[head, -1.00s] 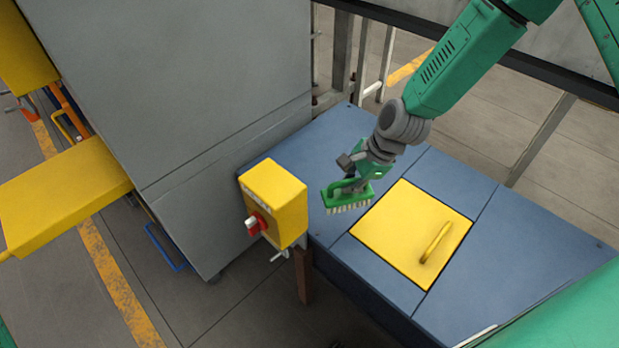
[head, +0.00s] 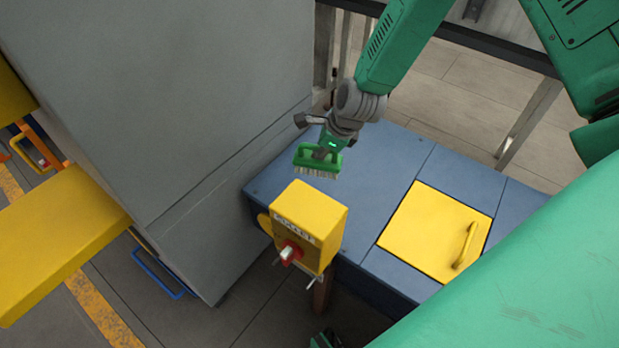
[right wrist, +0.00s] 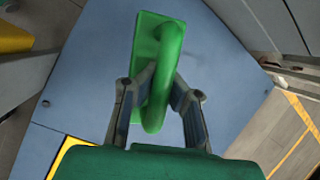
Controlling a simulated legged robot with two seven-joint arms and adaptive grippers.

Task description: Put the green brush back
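The green brush (head: 318,160) has a flat green block, an arched handle and pale bristles facing down. In the head view it hangs above the far left part of the blue bench top (head: 385,165), behind the yellow switch box. My right gripper (head: 325,150) is shut on its handle. In the right wrist view, the brush handle (right wrist: 163,90) sits between the two fingers of my right gripper (right wrist: 160,92), and the bench top lies below. The bristles are hidden there. My left gripper is not in view.
A yellow box (head: 312,220) with a red knob stands at the bench's near left edge. A yellow hatch (head: 430,228) with a handle lies on the bench top. A tall grey cabinet (head: 170,100) is at the left. A dark rail (head: 490,48) runs behind.

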